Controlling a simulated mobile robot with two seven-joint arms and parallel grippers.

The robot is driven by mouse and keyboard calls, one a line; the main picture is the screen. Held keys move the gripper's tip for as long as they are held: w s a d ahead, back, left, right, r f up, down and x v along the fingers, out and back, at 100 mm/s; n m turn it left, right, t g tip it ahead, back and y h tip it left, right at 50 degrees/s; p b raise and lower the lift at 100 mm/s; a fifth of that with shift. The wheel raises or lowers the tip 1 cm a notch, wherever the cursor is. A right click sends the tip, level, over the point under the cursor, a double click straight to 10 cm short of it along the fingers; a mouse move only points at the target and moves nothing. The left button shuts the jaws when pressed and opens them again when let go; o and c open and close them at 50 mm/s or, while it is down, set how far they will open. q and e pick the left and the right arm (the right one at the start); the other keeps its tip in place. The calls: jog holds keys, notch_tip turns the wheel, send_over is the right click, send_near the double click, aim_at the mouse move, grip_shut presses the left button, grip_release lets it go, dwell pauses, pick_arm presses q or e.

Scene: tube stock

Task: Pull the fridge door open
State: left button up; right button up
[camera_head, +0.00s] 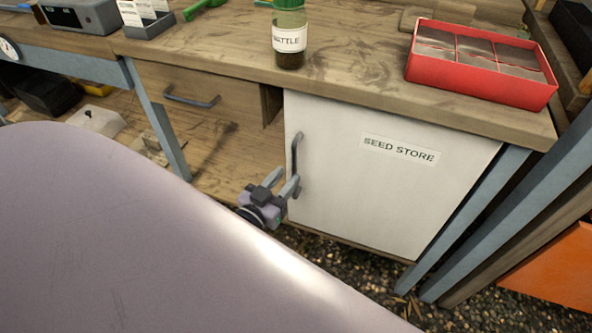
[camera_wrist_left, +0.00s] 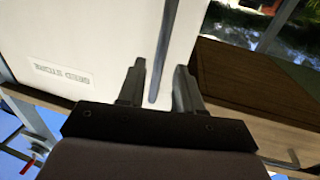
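The fridge door (camera_head: 385,190) is a white panel labelled SEED STORE under the bench, and it looks closed. Its dark vertical handle (camera_head: 295,155) is near the door's left edge. My left gripper (camera_head: 284,180) is at the handle's lower end. In the left wrist view the gripper (camera_wrist_left: 160,72) has its fingers apart, with the dark handle bar (camera_wrist_left: 163,55) showing between them. A gap shows on both sides of the bar, so the fingers do not appear clamped on it. The white door (camera_wrist_left: 85,40) and its upside-down label also show there. My right gripper is out of view.
On the wooden bench top (camera_head: 350,80) stand a green-lidded jar (camera_head: 289,40) and a red tray (camera_head: 480,85). A closed drawer (camera_head: 200,95) is left of the door. A blue bench leg (camera_head: 470,215) stands to its right. Gravel floor lies in front.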

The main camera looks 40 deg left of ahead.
aim_at(293, 170)
pick_arm(q)
jog(key=shift+w+b, duration=0.35)
jog(key=shift+w, duration=1.9)
grip_shut()
